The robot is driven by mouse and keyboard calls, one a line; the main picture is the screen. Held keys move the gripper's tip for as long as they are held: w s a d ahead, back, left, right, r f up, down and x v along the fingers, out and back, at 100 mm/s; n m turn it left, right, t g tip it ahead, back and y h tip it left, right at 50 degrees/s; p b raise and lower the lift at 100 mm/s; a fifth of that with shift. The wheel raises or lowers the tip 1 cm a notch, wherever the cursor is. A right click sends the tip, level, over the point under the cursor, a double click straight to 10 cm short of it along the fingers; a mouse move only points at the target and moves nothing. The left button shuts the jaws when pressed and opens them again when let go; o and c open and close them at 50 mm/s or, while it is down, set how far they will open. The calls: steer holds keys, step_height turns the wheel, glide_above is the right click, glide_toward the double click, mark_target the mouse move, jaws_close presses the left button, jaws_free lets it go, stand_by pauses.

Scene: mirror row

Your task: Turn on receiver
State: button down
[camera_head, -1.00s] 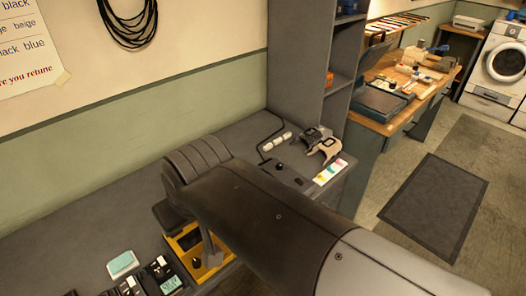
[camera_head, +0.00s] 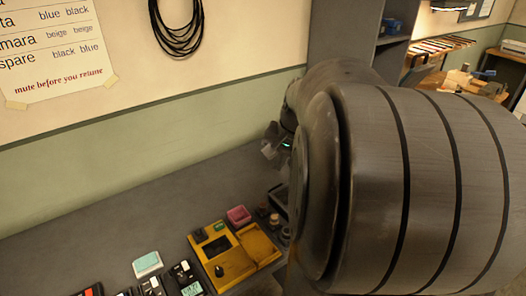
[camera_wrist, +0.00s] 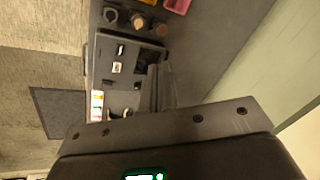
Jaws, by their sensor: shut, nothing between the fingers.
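Several small black devices with pale labels or displays, which may include the receiver, stand at the bottom left in the head view; one has a lit greenish display (camera_head: 192,288). I cannot tell which is the receiver, or whether it is on. My gripper (camera_head: 270,144) is beyond and to the right of these devices, partly hidden by my arm. In the wrist view the dark fingers of my gripper (camera_wrist: 160,84) are together and empty, beside a dark tray (camera_wrist: 142,48) with small items. I cannot tell their height above the counter.
A yellow device (camera_head: 251,241) with a black knob sits on the grey counter (camera_head: 110,225), with a pink box (camera_head: 238,215) behind it. A teal-topped pad (camera_head: 147,263) lies left of it. A paper list (camera_head: 55,45) and coiled cable (camera_head: 177,25) hang on the wall. The counter's back left is clear.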

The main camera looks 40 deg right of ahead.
steer(key=s+d+f+m, duration=0.2)
steer(key=d+f+m, duration=0.1)
steer(key=d, duration=0.7)
steer(key=s+d+f+m+g, duration=0.1)
steer(key=d+f+m, duration=0.3)
steer(key=d, duration=0.6)
steer(key=shift+s+d+f+g+h, duration=0.2)
steer(key=shift+s+d+g+h, duration=0.1)
steer(key=shift+s, duration=0.4)
steer(key=f, duration=0.4)
steer(key=w+f, duration=0.1)
steer(key=f, duration=0.4)
steer(key=w+f, duration=0.1)
steer(key=f, duration=0.4)
steer(key=shift+a+f+g, duration=0.1)
steer(key=shift+f+g, duration=0.1)
steer(key=shift+g, duration=0.1)
